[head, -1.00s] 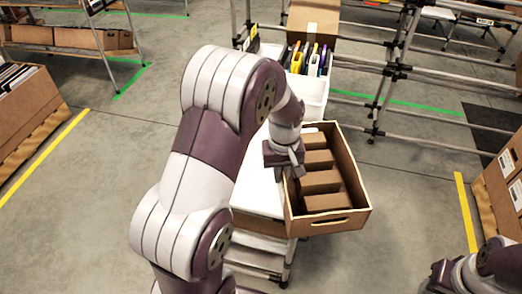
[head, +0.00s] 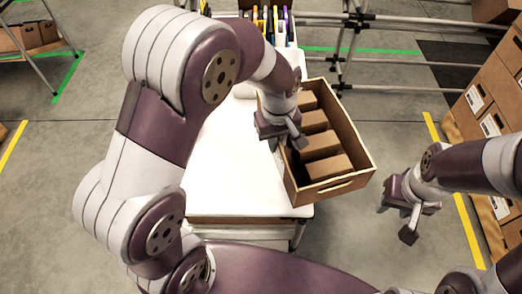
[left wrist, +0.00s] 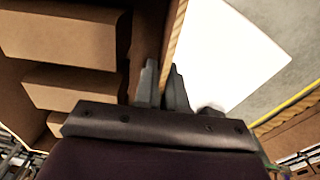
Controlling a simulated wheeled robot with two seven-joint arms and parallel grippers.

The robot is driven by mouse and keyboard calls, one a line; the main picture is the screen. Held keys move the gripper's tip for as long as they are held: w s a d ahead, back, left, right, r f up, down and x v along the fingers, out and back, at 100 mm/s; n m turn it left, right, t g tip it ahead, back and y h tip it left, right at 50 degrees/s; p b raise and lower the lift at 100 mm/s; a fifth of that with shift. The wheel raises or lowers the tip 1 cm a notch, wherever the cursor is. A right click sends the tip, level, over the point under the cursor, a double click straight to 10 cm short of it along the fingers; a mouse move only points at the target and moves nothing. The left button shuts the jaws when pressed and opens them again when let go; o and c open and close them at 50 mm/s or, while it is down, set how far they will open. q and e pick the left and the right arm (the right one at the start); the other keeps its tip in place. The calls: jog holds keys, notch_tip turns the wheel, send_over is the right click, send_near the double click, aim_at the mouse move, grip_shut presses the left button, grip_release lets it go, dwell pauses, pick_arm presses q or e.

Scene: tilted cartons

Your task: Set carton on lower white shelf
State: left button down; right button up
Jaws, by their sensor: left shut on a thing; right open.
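The carton (head: 345,183) is an open-topped brown box with several smaller brown boxes inside. It is at the right edge of the white shelf (head: 230,165), mostly beyond that edge; whether it touches the shelf I cannot tell. My left gripper (head: 285,140) is shut on the carton's left wall. In the left wrist view the fingers (left wrist: 163,90) straddle the carton's wall (left wrist: 175,32), with the white shelf (left wrist: 225,50) to the right. My right gripper (head: 397,218) is open and empty, to the right of the carton and apart from it.
A white bin with colourful upright items (head: 268,25) stands behind the shelf. A metal pipe rack (head: 345,45) is behind the carton. Stacked brown boxes (head: 490,100) stand at the far right, past a yellow floor line. Most of the white shelf top is bare.

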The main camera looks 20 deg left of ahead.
pick_arm(q)
jog(key=shift+s+d+n, duration=0.6)
jog(key=shift+d+n, duration=0.35)
jog(key=shift+n, duration=0.15)
jog(key=shift+s+d+n, duration=0.1)
jog(key=shift+s+n, duration=0.05)
jog(key=shift+n, duration=1.45)
jog(key=shift+w+a+f+b, duration=0.15)
jog(key=shift+a+f, duration=1.7)
jog(key=shift+a, duration=0.1)
jog(key=shift+w+a+f+b, duration=0.2)
jog(key=shift+a+f, duration=1.65)
jog(key=shift+a, duration=0.15)
jog(key=shift+w+a+f+b, duration=0.15)
jog(key=shift+a+f, duration=1.7)
jog(key=shift+a, duration=0.1)
jog(key=c, duration=1.2)
grip_release()
jog(key=shift+f, duration=0.15)
